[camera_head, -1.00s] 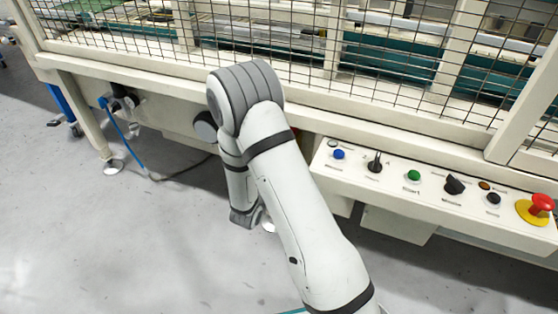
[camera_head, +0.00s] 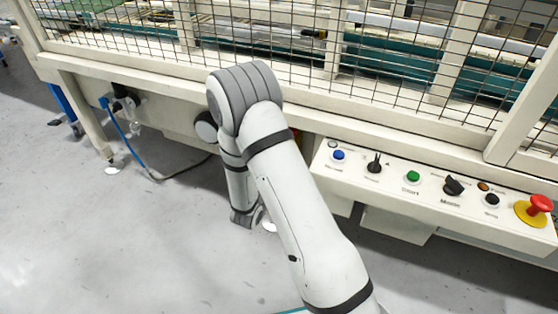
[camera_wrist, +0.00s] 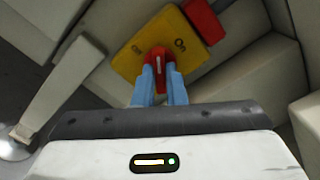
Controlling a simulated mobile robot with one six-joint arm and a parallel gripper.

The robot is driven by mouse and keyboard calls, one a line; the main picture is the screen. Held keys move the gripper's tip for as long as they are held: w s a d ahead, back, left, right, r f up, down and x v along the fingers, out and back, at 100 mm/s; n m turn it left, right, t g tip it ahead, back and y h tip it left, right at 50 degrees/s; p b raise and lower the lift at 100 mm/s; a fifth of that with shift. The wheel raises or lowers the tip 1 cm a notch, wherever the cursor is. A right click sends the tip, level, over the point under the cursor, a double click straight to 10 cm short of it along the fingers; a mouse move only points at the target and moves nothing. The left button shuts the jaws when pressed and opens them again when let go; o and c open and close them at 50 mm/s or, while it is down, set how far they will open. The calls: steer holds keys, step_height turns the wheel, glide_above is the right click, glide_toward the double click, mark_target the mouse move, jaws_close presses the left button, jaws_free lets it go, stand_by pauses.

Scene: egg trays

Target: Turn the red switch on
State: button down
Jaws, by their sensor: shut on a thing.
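In the wrist view, the red switch (camera_wrist: 158,60) is a red knob with a pale line, on a yellow plate (camera_wrist: 130,62) with an "On" label and a second, less readable label to its left. My gripper (camera_wrist: 160,72) has two blue fingers, shut on the red knob from both sides. The knob's pale line points roughly upward in the picture, between the two labels. In the head view my arm hides the gripper and the switch.
A red block (camera_wrist: 204,20) sits beside the yellow plate. In the head view, a control panel (camera_head: 440,212) with buttons, dark knobs and a red emergency stop (camera_head: 540,204) is at the right. A mesh fence runs above. A blue cable (camera_head: 122,135) hangs at the left.

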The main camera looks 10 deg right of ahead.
steer(key=m+b, duration=0.3)
steer(key=m, duration=0.7)
steer(key=shift+f, duration=0.15)
steer(key=shift+m, duration=0.5)
steer(key=c, duration=1.5)
jaws_free()
steer(key=shift+s+a, duration=0.1)
steer(key=shift+p+v, duration=0.9)
steer(key=shift+v, duration=2.95)
